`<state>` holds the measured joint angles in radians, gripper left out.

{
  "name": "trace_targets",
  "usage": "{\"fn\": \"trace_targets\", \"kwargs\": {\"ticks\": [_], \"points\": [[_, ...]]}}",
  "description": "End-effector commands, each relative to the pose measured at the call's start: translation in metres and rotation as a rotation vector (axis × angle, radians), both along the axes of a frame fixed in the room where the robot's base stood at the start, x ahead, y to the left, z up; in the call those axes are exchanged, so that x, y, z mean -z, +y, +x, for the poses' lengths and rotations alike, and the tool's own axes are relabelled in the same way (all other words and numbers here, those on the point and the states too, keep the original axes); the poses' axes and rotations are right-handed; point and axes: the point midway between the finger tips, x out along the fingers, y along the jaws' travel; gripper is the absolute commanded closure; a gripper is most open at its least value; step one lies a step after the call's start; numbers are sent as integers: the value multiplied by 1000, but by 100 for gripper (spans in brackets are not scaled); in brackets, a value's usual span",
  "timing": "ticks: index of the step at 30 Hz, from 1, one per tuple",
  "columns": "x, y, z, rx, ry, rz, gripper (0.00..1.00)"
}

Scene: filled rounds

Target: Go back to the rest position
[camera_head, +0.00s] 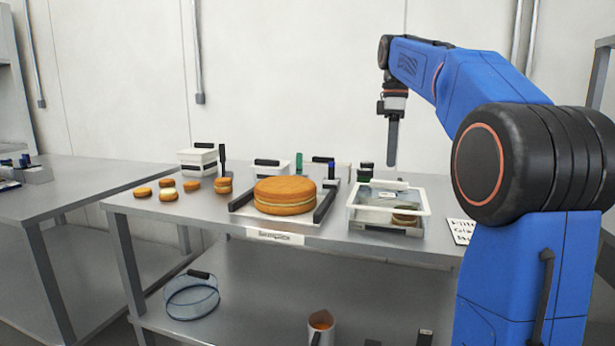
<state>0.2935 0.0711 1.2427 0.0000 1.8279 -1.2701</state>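My gripper (392,140) hangs pointing down from the end of my blue arm, above the back right part of the steel table (345,240). It is seen edge-on as one long dark shape, so I cannot tell whether it is open or shut, or whether a thin tool is in it. A gap shows between its tip and the things below. A large layered round cake (284,195) sits on a tray (240,208) with dark side rails at the table's middle, well to the left of my gripper.
Several small rounds (168,194) lie at the table's left. A clear-walled box (352,205) with a round inside stands at the right, below my gripper. White tubs (198,163) line the back. A jug (321,328) and a blue-rimmed container (190,298) stand on the lower shelf.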

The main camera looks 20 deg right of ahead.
Motion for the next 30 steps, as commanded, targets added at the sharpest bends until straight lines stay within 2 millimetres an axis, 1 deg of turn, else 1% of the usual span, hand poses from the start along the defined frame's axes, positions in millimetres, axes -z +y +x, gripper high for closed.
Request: {"fn": "trace_targets", "kwargs": {"ticks": [5, 8, 11, 15, 20, 26, 30], "points": [[2, 6, -7, 21, -10, -3, 100], [9, 18, -20, 64, -29, -7, 100], [22, 35, -40, 131, -58, -11, 100], [45, 57, -70, 235, -102, -11, 100], [75, 80, -105, 348, -151, -2, 100], [121, 106, -151, 491, -213, 22, 100], [158, 121, -185, 592, -254, 48, 100]]}}
